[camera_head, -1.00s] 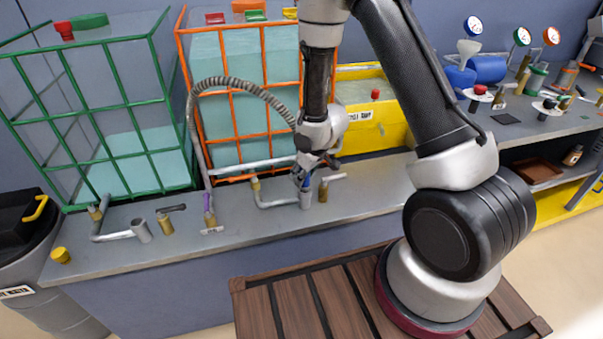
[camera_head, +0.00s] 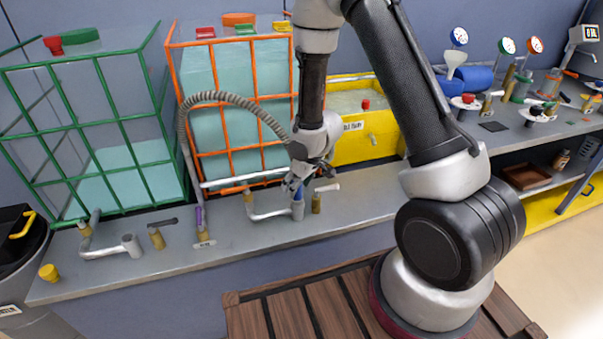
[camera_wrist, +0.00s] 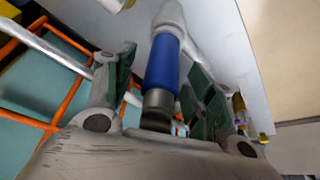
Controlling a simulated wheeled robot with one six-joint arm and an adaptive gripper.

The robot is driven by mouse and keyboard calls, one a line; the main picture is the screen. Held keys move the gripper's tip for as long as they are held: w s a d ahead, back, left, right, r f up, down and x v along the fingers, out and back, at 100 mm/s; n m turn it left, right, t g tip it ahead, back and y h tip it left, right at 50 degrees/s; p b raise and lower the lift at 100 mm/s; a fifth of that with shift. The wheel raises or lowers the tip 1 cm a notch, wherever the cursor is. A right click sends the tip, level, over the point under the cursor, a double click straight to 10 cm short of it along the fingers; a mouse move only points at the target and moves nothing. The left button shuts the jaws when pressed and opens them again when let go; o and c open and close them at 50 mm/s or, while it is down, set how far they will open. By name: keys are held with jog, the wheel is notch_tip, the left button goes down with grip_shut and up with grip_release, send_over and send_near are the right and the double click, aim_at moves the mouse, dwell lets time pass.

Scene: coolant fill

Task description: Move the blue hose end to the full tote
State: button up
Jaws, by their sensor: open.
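The blue hose end (camera_head: 298,195) stands upright in a grey pipe socket (camera_head: 298,211) in front of the orange-caged tote (camera_head: 240,80). Its blue band also shows in the wrist view (camera_wrist: 163,62), between my fingers. My gripper (camera_head: 297,182) is open, with one finger on either side of the hose end; a gap shows beside the band in the wrist view (camera_wrist: 160,78). The ribbed grey hose (camera_head: 222,98) arches from an upright pipe to my gripper. The orange-caged tote looks nearly full of pale teal liquid. The green-caged tote (camera_head: 90,120) is filled only low down.
A second, empty grey socket (camera_head: 133,245) stands before the green-caged tote. Small valves (camera_head: 157,238) line the grey bench (camera_head: 110,275). A purple-handled valve (camera_head: 200,220) stands between the sockets. A yellow tank (camera_head: 370,135) is behind my arm.

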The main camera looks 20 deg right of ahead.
jog(key=v, duration=0.9)
jog(key=shift+r, duration=0.2)
